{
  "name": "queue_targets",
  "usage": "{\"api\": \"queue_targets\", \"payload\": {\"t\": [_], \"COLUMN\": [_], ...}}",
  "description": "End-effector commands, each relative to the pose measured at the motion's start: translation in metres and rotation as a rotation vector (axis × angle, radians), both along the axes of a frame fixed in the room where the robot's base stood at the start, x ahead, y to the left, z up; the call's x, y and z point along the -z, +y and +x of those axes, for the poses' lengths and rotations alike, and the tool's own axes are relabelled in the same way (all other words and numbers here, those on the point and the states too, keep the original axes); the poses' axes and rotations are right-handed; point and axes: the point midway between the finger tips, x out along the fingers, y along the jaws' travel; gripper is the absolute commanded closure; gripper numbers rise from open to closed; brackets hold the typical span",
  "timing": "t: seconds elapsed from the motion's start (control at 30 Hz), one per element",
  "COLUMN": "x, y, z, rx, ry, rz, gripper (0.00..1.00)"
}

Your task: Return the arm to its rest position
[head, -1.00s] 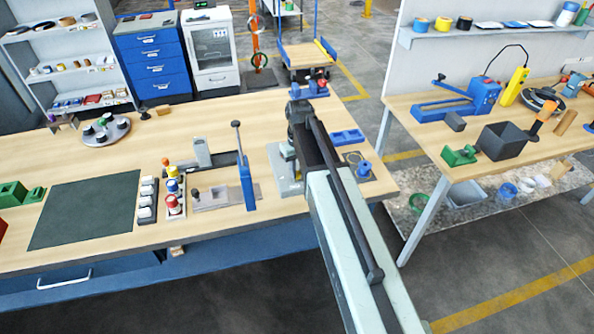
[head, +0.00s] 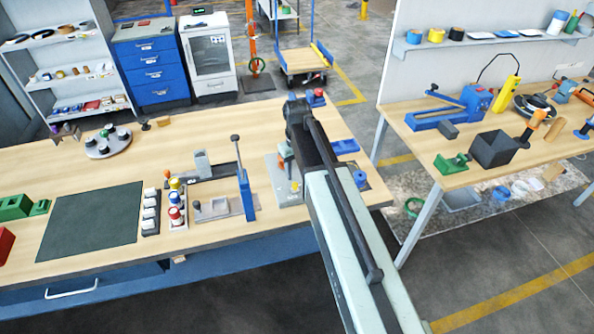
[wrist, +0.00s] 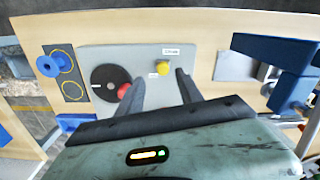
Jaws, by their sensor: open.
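My arm (head: 345,225) reaches out over the right end of the wooden workbench in the head view. My gripper shows in the wrist view (wrist: 160,82) with its two dark fingers spread apart and nothing between them. Beyond the fingers is a grey panel (wrist: 130,56) with a black disc (wrist: 105,80), a red knob (wrist: 124,91) and a yellow button (wrist: 163,68). The gripper looks above the panel; the exact gap cannot be told. In the head view the arm hides the fingertips and part of the panel (head: 283,190).
A blue spool (wrist: 50,65) stands on a dark plate beside the panel. A blue lever device (head: 246,195) stands left of the arm. A dark green mat (head: 90,222) lies further left. A second bench (head: 420,150) stands right, across a floor gap.

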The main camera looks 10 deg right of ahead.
Motion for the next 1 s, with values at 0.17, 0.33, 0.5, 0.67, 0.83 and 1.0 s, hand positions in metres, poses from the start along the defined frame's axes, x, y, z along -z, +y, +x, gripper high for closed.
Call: {"api": "queue_targets", "payload": {"t": [0.17,0.33,0.5,0.67,0.83,1.0], "x": [-0.023,-0.02,-0.011,0.027,0.05,0.049], "y": [-0.001,-0.001,-0.002,-0.009,-0.015,-0.016], "z": [0.0,0.0,0.0,-0.037,-0.102,-0.144], "rx": [0.001,0.001,0.003,0.019,0.115,0.234], "ry": [0.0,0.0,0.0,0.0,0.0,0.0], "rz": [-0.001,-0.001,-0.001,0.0,0.001,0.003], "gripper": [0.57,0.57,0.57,0.57,0.57,0.57]}}
